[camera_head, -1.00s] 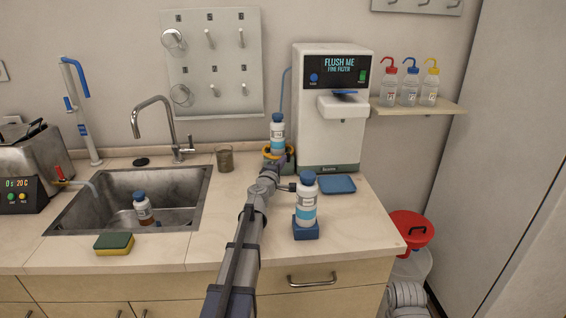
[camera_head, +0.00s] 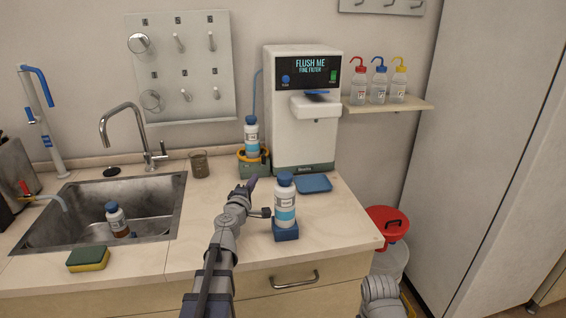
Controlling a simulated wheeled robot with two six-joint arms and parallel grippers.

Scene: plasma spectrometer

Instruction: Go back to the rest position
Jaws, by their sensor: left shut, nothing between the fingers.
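A white bottle with a blue cap (camera_head: 285,202) stands upright on a small blue block (camera_head: 286,231), just right of the left wrist. A second blue-capped bottle (camera_head: 251,137) stands upright in a holder with a yellow ring (camera_head: 253,156), behind the gripper and apart from it. Part of my right arm shows at the lower right, but its gripper is out of view.
The white machine (camera_head: 303,115) stands at the back with a blue tray (camera_head: 315,183) before it. A sink (camera_head: 35,232) holds a tilted bottle (camera_head: 117,219). A sponge (camera_head: 88,258) lies at the front edge.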

